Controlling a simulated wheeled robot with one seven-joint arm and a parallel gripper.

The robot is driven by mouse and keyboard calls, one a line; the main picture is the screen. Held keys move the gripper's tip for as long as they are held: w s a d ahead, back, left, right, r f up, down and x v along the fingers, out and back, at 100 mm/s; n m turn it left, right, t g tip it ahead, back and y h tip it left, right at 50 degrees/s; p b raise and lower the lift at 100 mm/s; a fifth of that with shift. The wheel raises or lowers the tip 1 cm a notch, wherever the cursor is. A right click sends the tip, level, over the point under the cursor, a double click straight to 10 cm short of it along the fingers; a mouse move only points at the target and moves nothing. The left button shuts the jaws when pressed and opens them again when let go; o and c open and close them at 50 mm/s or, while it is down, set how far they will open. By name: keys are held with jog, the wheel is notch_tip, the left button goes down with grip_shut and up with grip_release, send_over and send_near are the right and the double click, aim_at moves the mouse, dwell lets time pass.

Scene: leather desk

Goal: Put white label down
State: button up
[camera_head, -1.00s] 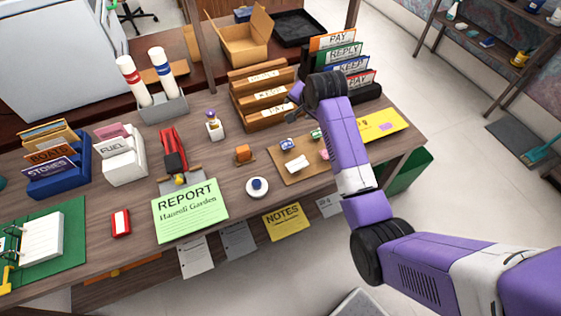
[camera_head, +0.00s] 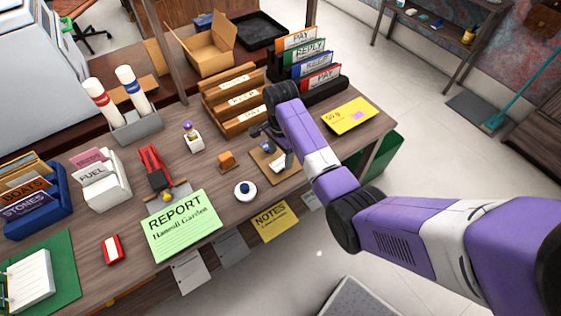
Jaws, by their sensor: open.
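My gripper (camera_head: 265,134) hangs over the brown board on the desk's right part. It is open; its dark fingers are small and partly covered by my own arm. A small white item (camera_head: 282,161), perhaps the white label, shows on or just above the brown board (camera_head: 267,174), close below my gripper. I cannot tell whether it touches the fingers. Part of the board and what lies on it is hidden behind my purple arm.
An orange block (camera_head: 226,160) and a round white-and-blue item (camera_head: 245,190) stand left of the board. Wooden letter trays (camera_head: 234,103) and upright folders (camera_head: 310,62) stand behind. A yellow envelope (camera_head: 348,116) lies right. A tiny white speck (camera_head: 319,253) shows on the floor.

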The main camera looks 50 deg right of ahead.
aim_at(281, 163)
jog(key=shift+f, duration=1.1)
jog(key=shift+f, duration=0.25)
jog(key=shift+c, duration=0.2)
grip_shut()
